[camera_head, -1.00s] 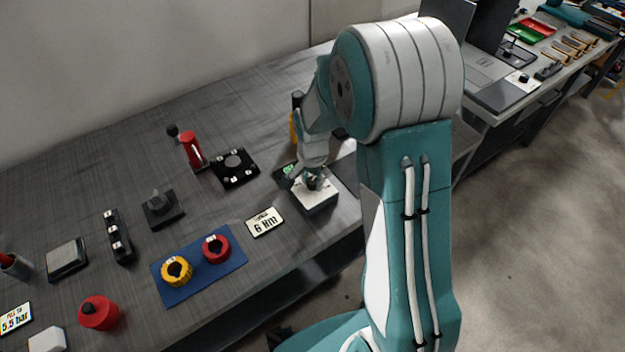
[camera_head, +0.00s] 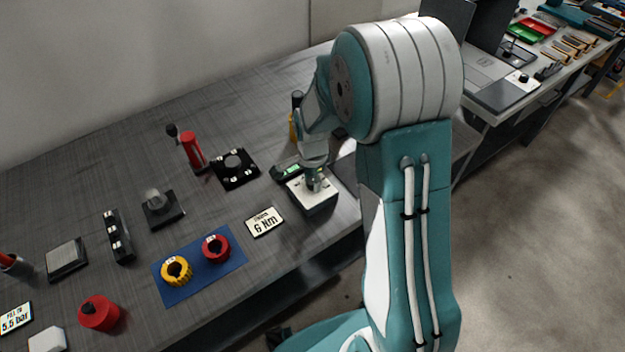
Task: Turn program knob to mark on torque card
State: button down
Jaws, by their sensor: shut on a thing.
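The torque card (camera_head: 265,222) lies on the grey bench and reads 6 Nm. Just right of it is a small box with a pale top (camera_head: 318,203). My gripper (camera_head: 313,186) points down onto the top of this box and is shut on the program knob, which is mostly hidden by the fingers. The marks around the knob are too small to read. A dark unit with a green lit display (camera_head: 290,170) stands right behind the box.
A black plate (camera_head: 236,181) and a red-handled tool (camera_head: 192,152) stand further back. The bench's front edge runs close to the box.

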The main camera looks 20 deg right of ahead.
aim_at(311, 180)
jog(key=shift+f, duration=0.1)
jog(key=shift+c, duration=1.5)
grip_release()
jog(key=shift+a, duration=0.1)
notch_tip(311, 180, up, 12)
jog(key=shift+w+a, duration=0.1)
jog(key=s+r+n+t, duration=0.2)
jog(key=s+r+n, duration=0.4)
jog(key=s, duration=0.4)
jog(key=s+r+n+t, duration=0.3)
jog(key=s+r+n, duration=0.3)
jog(key=s, duration=0.5)
jog(key=n, duration=0.2)
jog(key=shift+r+n+t, duration=0.2)
jog(key=shift+n+t, duration=0.1)
